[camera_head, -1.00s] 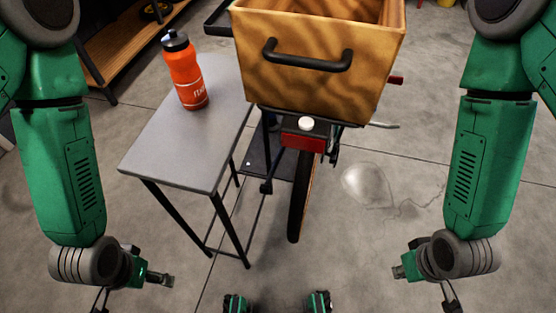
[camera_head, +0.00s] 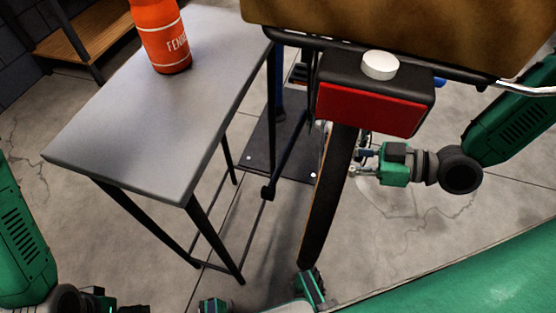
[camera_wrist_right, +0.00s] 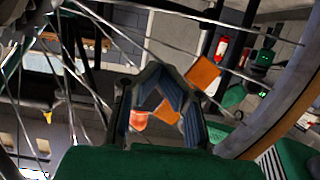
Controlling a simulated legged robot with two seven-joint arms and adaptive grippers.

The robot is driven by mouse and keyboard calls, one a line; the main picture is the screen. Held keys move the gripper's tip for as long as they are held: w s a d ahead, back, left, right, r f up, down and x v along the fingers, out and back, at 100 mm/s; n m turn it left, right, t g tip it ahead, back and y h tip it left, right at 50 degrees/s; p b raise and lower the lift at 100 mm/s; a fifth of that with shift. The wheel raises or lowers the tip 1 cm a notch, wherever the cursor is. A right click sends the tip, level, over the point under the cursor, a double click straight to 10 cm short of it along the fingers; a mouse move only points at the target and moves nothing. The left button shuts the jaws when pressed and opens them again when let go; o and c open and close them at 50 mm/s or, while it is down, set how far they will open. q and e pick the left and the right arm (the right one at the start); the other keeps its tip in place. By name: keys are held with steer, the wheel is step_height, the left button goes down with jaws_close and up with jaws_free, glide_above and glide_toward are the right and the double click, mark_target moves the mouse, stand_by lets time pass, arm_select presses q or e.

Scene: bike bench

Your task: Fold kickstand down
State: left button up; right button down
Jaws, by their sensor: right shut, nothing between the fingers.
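The bike's rear wheel (camera_head: 328,205) stands upright below a rear rack with a red tail light (camera_head: 368,108). I cannot clearly pick out the kickstand; a slim black bar with a rounded foot (camera_head: 268,192) slants down left of the wheel, and I cannot tell whether it is the kickstand. My right gripper (camera_head: 358,158) is close to the wheel's right side, shut and empty. In the right wrist view its fingers (camera_wrist_right: 160,75) are among or in front of the spokes (camera_wrist_right: 98,75); contact cannot be told. My left gripper (camera_head: 130,309) is at the bottom left edge, mostly cut off.
A grey table (camera_head: 165,105) with an orange bottle (camera_head: 162,38) stands left of the bike. A dark base plate (camera_head: 262,150) lies on the floor beyond the wheel. Orange spoke reflectors (camera_wrist_right: 203,75) are near my right fingers.

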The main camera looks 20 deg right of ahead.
mark_target(288, 147)
arm_select(q)
steer(key=f+b, duration=0.5)
steer(key=shift+d+f, duration=0.25)
steer(key=shift+d, duration=0.05)
arm_select(e)
steer(key=w+a+f, duration=0.6)
steer(key=a, duration=0.2)
steer(key=shift+w+a+f, duration=0.2)
steer(key=shift+a, duration=0.05)
arm_select(q)
steer(key=shift+b, duration=0.3)
arm_select(e)
steer(key=shift+d+f, duration=0.1)
